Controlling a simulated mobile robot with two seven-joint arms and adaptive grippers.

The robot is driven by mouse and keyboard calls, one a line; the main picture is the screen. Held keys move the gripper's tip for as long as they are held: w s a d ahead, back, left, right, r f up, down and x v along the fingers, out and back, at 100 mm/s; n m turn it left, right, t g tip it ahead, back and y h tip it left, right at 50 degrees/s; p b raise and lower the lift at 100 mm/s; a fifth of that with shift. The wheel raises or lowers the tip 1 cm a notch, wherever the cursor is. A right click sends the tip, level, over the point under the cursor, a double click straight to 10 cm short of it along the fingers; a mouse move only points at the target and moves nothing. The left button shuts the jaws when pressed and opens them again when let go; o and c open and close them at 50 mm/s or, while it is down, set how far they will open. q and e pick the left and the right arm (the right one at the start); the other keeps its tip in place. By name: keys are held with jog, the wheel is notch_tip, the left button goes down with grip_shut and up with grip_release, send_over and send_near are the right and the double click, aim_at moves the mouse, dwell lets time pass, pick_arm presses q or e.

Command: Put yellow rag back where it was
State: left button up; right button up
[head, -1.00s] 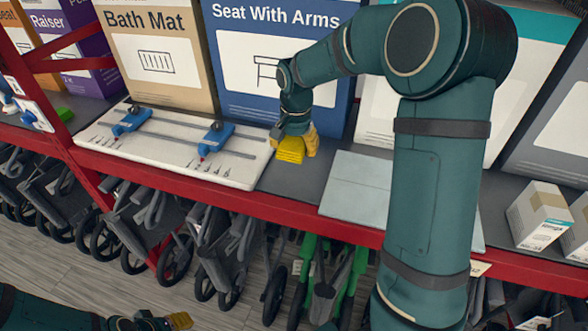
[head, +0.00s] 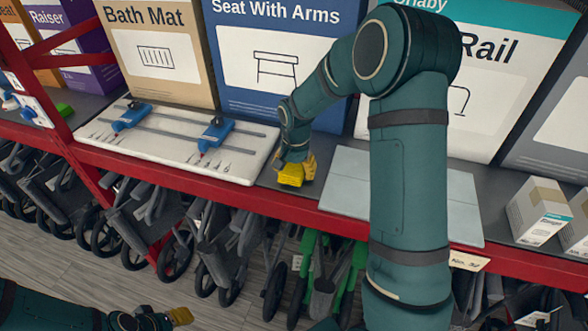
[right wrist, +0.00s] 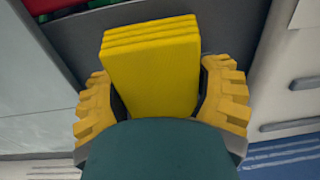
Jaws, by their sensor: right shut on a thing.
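The yellow rag (head: 291,175) is a folded block with layered edges. My right gripper (head: 296,172) is shut on it at the shelf, on the dark strip between the white board and the pale grey panel. In the right wrist view the rag (right wrist: 152,65) stands between the two yellow fingers (right wrist: 163,100). I cannot tell whether the rag touches the shelf. My left gripper (head: 180,316) is at the lower left, low over the floor, and its fingers are too small to read.
The white board (head: 180,140) carries two blue clamps on rails. The pale grey panel (head: 350,185) lies to the right. Large boxes, such as the blue one (head: 275,60), stand behind. A red shelf edge (head: 240,200) runs in front, with scooters or walkers below. Small boxes (head: 540,210) sit far right.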

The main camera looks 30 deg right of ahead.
aim_at(296, 165)
jog(key=shift+f+b, duration=0.5)
jog(key=shift+f, duration=0.1)
jog(key=shift+s, duration=0.1)
jog(key=o, duration=1)
jog(key=shift+o, duration=1.2)
jog(key=shift+r, duration=0.1)
jog(key=shift+r+p, duration=0.5)
notch_tip(296, 165, up, 12)
jog(key=shift+s, duration=0.2)
